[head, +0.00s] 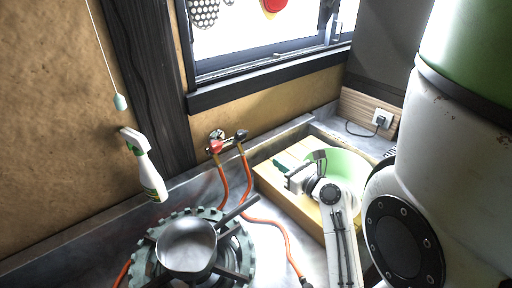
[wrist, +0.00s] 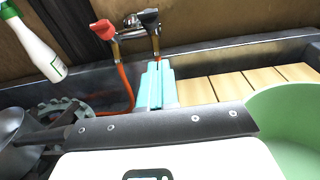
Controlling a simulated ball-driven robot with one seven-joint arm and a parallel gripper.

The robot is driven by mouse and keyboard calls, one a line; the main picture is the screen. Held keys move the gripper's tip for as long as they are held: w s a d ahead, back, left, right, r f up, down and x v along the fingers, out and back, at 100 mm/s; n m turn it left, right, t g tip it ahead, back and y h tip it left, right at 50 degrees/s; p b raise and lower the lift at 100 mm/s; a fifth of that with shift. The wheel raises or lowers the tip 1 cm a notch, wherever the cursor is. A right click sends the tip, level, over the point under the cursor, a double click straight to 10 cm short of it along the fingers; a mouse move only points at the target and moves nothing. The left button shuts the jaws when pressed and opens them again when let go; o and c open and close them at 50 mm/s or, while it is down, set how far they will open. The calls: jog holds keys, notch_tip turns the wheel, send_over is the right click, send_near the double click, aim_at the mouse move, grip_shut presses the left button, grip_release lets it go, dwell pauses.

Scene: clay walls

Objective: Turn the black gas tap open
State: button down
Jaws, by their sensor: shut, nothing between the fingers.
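The black gas tap (head: 241,136) sits on the wall pipe under the window, just right of a red tap (head: 215,147). In the wrist view the black tap (wrist: 149,18) is near the top, with the red tap (wrist: 103,29) left of it. My gripper (head: 279,164) is over the wooden board, to the right of and nearer than the taps, apart from them. In the wrist view its teal fingers (wrist: 155,84) are together and empty, pointing up the picture towards the black tap. How far the tap is turned I cannot tell.
Orange hoses (head: 247,188) hang from the taps. A pan (head: 186,246) stands on a burner (head: 146,263) at front left. A spray bottle (head: 146,168) is at left. A green bowl (head: 350,168) is on the wooden board (head: 270,180). The window sill (head: 260,88) is above.

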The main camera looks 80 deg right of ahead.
jog(key=p, duration=0.2)
send_near(241, 135)
jog(key=w+d+f, duration=0.1)
jog(key=d+f, duration=0.3)
jog(key=shift+w+d+r+p, duration=0.45)
jog(key=shift+w+d+r, duration=0.65)
jog(key=shift+w+d, duration=0.1)
